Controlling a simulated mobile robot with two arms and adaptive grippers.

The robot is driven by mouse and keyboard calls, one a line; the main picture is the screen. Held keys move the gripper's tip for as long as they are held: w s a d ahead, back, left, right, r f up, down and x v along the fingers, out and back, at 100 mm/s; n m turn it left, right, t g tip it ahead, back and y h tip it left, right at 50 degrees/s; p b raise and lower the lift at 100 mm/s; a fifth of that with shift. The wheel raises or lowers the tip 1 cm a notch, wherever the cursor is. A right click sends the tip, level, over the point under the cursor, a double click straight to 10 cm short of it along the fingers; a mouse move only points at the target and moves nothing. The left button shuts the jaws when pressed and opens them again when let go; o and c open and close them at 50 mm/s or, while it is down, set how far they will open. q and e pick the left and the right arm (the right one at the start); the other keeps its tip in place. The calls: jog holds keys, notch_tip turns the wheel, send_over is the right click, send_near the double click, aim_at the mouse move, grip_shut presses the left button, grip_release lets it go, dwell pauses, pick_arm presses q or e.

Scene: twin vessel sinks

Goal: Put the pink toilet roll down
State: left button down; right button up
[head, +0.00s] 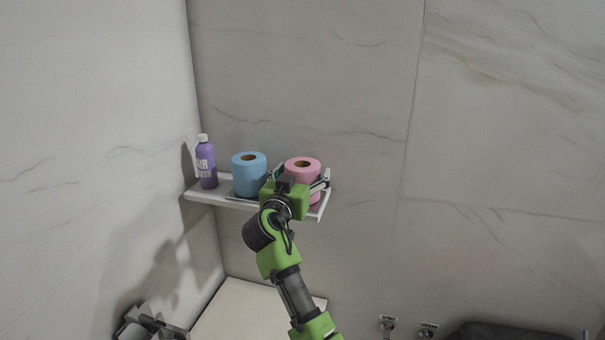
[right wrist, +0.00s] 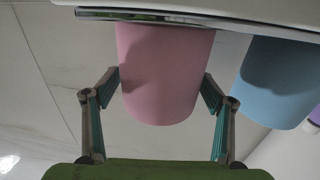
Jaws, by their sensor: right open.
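The pink toilet roll (head: 303,165) stands upright at the right end of the white wall shelf (head: 228,201). My right gripper (head: 300,177) is at the roll's near side, open, with one finger on each side of it. In the right wrist view the pink roll (right wrist: 165,75) sits between the open fingers (right wrist: 160,88), and its base meets the shelf edge (right wrist: 270,12). That view shows the shelf at the top. I cannot tell whether a fingertip still touches the roll.
A blue toilet roll (head: 249,176) stands just left of the pink one, close to my right gripper. A purple bottle (head: 206,165) stands at the shelf's left end, by the corner wall. Wall fittings (head: 388,325) show at the bottom. The space in front of the shelf is open.

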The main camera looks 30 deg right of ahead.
jog(key=shift+r, duration=0.15)
jog(key=shift+s+a, duration=0.1)
jog(key=shift+a, duration=0.15)
jog(key=b+v, duration=0.3)
jog(key=v, duration=0.8)
jog(key=shift+s, duration=0.25)
jog(key=shift+a, duration=0.15)
